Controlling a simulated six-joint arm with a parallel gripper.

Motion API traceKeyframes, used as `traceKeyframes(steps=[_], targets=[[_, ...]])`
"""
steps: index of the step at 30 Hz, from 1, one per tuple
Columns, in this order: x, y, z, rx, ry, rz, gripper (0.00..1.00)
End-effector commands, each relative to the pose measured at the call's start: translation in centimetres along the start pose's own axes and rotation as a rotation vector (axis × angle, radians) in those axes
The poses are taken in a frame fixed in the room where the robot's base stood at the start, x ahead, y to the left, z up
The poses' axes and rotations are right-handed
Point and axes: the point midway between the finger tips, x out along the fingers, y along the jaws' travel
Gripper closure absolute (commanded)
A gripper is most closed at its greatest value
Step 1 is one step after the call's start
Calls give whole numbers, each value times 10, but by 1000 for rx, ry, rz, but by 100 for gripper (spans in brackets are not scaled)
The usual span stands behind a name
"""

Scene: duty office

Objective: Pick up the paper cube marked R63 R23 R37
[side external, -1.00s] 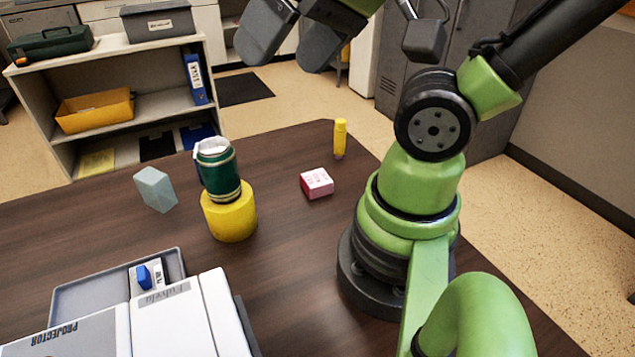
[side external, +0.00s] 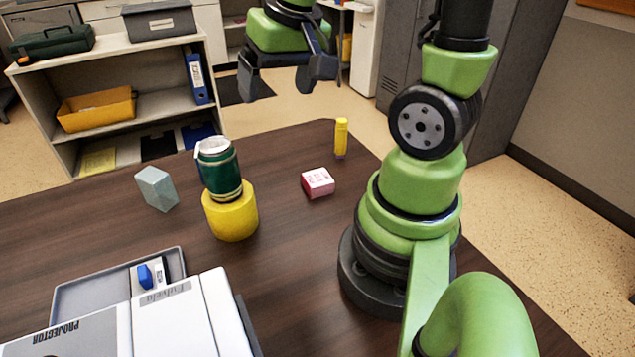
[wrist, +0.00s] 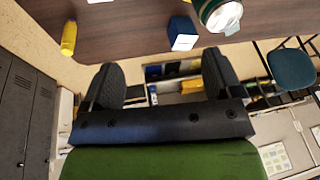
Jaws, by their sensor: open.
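A small pink and white cube (side external: 318,183) with red marks sits on the dark table in the side external view, right of the green mug. Its marks are too small to read surely. A pale blue block (side external: 156,188) stands left of the mug; a blue and white block also shows in the wrist view (wrist: 183,33). My gripper (side external: 276,85) is open and empty, high above and beyond the cube, with its fingers apart. Both fingers also show in the wrist view (wrist: 160,65), with nothing between them. The pink cube is not clearly visible there.
The green mug (side external: 218,168) stands on a yellow cylinder (side external: 230,216). A yellow tube (side external: 341,138) stands near the table's far edge. Table around the pink cube is clear.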

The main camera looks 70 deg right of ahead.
Motion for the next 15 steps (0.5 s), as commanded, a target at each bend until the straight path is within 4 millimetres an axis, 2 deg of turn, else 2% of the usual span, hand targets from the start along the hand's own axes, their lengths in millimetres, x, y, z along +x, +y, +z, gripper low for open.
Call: traceKeyframes(steps=[1,3,7,12,15], targets=[[18,14,-4,37,-44,38,15],[41,33,-8,76,-92,78,15],[79,66,-6,138,-173,130,15],[111,94,4,188,-244,157,15],[120,101,8,201,-262,162,15]])
